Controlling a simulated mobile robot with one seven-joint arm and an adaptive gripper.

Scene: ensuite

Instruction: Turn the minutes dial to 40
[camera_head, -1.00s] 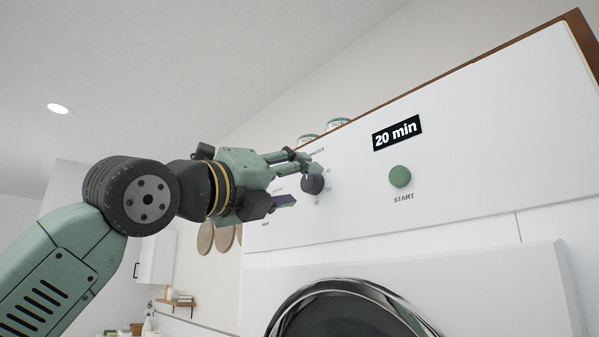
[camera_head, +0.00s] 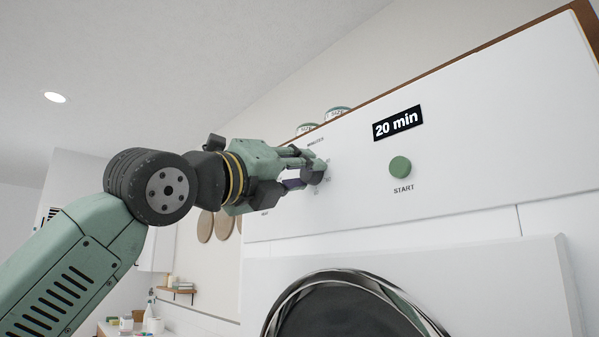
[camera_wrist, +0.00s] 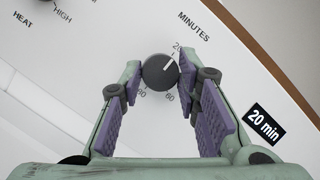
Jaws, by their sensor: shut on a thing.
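The minutes dial (camera_wrist: 160,71) is a dark grey round knob on the white panel, under the word MINUTES in the wrist view. Its white pointer line aims up and right, toward the 20 mark. A 60 mark shows below it; the marks at its sides are hidden by my fingers. My gripper (camera_wrist: 160,76) is shut on the dial, one purple-padded finger on either side. In the head view the gripper (camera_head: 309,171) reaches the dial (camera_head: 314,174) from the left. The black display (camera_head: 398,123) reads "20 min".
A green START button (camera_head: 400,167) sits right of the dial. The heat dial (camera_wrist: 44,2) is at the top left edge of the wrist view. Cans (camera_head: 338,112) stand on top of the machine. A round dark door (camera_head: 350,312) is below.

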